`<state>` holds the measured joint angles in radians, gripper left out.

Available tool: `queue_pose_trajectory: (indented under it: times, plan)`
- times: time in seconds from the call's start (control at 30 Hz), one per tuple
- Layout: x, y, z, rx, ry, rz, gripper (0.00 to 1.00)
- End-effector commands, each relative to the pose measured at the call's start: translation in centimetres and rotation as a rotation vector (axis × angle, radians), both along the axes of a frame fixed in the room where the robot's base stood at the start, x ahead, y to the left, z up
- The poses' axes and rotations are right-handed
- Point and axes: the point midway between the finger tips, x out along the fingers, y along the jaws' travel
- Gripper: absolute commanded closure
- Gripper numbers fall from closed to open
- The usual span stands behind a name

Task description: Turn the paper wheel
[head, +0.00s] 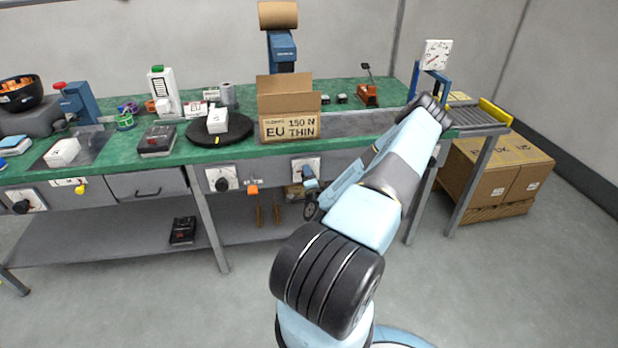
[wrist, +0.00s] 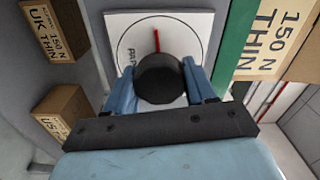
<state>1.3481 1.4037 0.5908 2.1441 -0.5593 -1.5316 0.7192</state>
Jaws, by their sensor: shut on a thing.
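The paper wheel is a round black knob (wrist: 162,80) on a white square plate (wrist: 118,28) with a printed circle, a red pointer mark and partly hidden lettering. In the head view the plate (head: 298,163) is on the front of the bench, below the worktop. My gripper (wrist: 164,88) is shut on the knob, with one blue finger on each side of it. In the head view my gripper (head: 309,178) is at the plate and covers most of the knob. The red mark points nearly straight up in the wrist view.
An open carton (head: 289,128) marked EU 150 N THIN stands on the bench above. Another dial (head: 223,180) and an orange piece (head: 252,189) are to the left. In the wrist view a UK carton (wrist: 48,30) and a US carton (wrist: 62,110) are beside the plate.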

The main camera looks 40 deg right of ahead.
Motion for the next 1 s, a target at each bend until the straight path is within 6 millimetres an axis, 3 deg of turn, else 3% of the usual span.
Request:
queue_pose_trajectory:
  times: [0.13, 0.17, 0.4, 0.73, 1.0]
  plan:
    - [-0.3, 0.0, -0.6, 0.006, 0.012, -0.002, 0.76]
    - [-0.4, 0.1, -0.6, 0.007, 0.013, -0.003, 0.43]
    - [-0.2, 0.1, -0.4, 0.004, 0.008, -0.001, 0.2]
    - [-0.4, 0.3, -0.2, 0.002, 0.005, 0.001, 0.2]
    - [-3.7, 2.4, -0.3, 0.005, 0.006, 0.002, 0.2]
